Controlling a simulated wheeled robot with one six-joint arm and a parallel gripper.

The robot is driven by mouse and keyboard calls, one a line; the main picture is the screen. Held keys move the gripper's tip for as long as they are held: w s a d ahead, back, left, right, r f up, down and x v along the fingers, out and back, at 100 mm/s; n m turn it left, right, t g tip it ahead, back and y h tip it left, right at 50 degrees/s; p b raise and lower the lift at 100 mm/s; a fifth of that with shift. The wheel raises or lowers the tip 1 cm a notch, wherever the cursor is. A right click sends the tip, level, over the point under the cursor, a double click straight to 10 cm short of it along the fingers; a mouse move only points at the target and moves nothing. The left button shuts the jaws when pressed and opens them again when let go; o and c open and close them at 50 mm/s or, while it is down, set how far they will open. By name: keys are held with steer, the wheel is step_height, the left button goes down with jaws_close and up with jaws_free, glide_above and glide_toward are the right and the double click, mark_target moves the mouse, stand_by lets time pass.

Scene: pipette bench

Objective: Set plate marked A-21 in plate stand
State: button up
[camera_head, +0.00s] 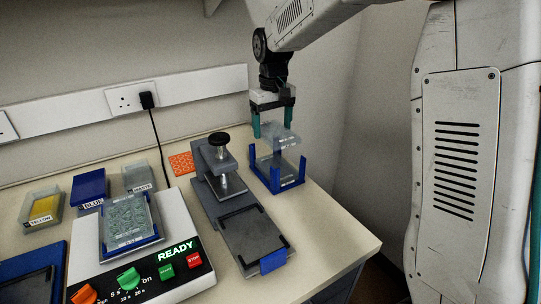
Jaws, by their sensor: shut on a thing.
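My gripper (273,120) has teal fingers and points down at the back right of the bench. It is shut on a clear plate (281,139). The plate is held roughly level above the blue plate stand (290,186), whose corner posts rise around its base. A gap shows between the plate and the stand's floor. Another clear plate (128,220) sits in a blue holder on the white device at the left. I cannot read the marking on either plate well enough to tell A-21.
A grey press-like fixture with a black knob (219,139) stands just left of the stand. The white device (182,281) has a READY panel and knobs. The bench's right edge is close to the stand.

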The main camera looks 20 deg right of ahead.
glide_above(273, 163)
step_height(273, 163, down, 5)
steer(key=shift+r, duration=0.1)
steer(key=shift+f, duration=0.55)
steer(key=shift+c, duration=1.3)
step_height(273, 163, down, 3)
steer(key=shift+f, duration=0.15)
steer(key=shift+c, duration=1.3)
steer(key=shift+o, duration=0.2)
steer(key=shift+f, duration=0.15)
steer(key=o, duration=1.5)
steer(key=shift+c, duration=0.2)
step_height(273, 163, up, 12)
steer(key=shift+r, duration=0.15)
